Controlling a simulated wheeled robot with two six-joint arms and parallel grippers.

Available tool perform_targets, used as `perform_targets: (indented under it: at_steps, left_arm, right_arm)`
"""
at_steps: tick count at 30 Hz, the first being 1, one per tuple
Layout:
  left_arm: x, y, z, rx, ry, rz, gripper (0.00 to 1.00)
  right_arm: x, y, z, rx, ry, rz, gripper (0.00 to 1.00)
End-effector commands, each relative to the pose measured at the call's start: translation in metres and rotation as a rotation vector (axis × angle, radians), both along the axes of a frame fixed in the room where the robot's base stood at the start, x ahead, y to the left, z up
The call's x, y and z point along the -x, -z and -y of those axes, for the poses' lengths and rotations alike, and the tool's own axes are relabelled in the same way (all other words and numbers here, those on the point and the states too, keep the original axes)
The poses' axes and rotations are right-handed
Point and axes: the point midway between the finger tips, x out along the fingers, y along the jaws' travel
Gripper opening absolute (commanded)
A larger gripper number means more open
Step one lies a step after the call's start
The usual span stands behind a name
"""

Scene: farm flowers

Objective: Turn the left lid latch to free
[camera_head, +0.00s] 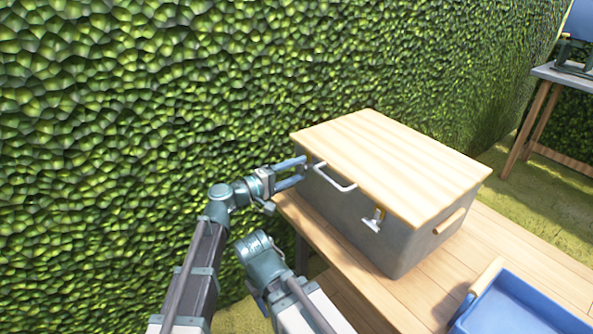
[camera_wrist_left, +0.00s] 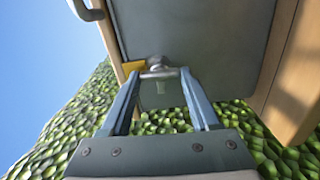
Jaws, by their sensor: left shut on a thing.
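A grey box (camera_head: 345,209) with a pale wooden lid (camera_head: 400,163) stands on the wooden table. My left gripper (camera_head: 302,170) is at the box's front left corner, just under the lid's edge. In the left wrist view, my left gripper (camera_wrist_left: 160,76) has its two fingers on either side of the left lid latch (camera_wrist_left: 158,70), a small metal piece on the box wall, and is shut on it. In the head view that latch is hidden at the fingertips. The right lid latch (camera_head: 373,220) is on the same front wall. My right gripper is not in view.
A pale lid handle (camera_head: 335,178) sticks out between the latches. A wooden side handle (camera_head: 450,221) is on the box's right end. A blue tray (camera_head: 520,306) lies at the lower right of the table (camera_head: 440,292). A green hedge (camera_head: 130,110) rises close behind and left.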

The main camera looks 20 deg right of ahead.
Motion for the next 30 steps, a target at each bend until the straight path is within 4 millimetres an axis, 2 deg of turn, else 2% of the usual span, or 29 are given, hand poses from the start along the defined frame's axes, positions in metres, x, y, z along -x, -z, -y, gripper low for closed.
perform_targets:
  at_steps: [9,22,23,27,28,30]
  left_arm:
    - [-0.0003,0.0008,-0.0006,0.023,-0.001,-0.068,0.07]
    - [-0.0002,0.0009,-0.0007,0.026,-0.001,-0.076,0.07]
    - [-0.0002,0.0009,-0.0007,0.026,-0.001,-0.076,0.64]
    - [-0.0002,0.0007,-0.0006,0.026,-0.001,-0.075,0.89]
    - [-0.0002,0.0007,-0.0005,0.026,-0.001,-0.075,0.93]
    - [-0.0001,0.0006,-0.0004,0.026,-0.001,-0.075,0.93]
  right_arm:
    - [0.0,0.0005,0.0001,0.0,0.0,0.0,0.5]
    - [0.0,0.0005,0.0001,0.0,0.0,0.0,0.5]
    - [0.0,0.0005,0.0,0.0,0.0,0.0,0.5]
    - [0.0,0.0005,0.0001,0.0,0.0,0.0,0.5]
    - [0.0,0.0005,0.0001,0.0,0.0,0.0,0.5]
    - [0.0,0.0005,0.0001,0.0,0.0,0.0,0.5]
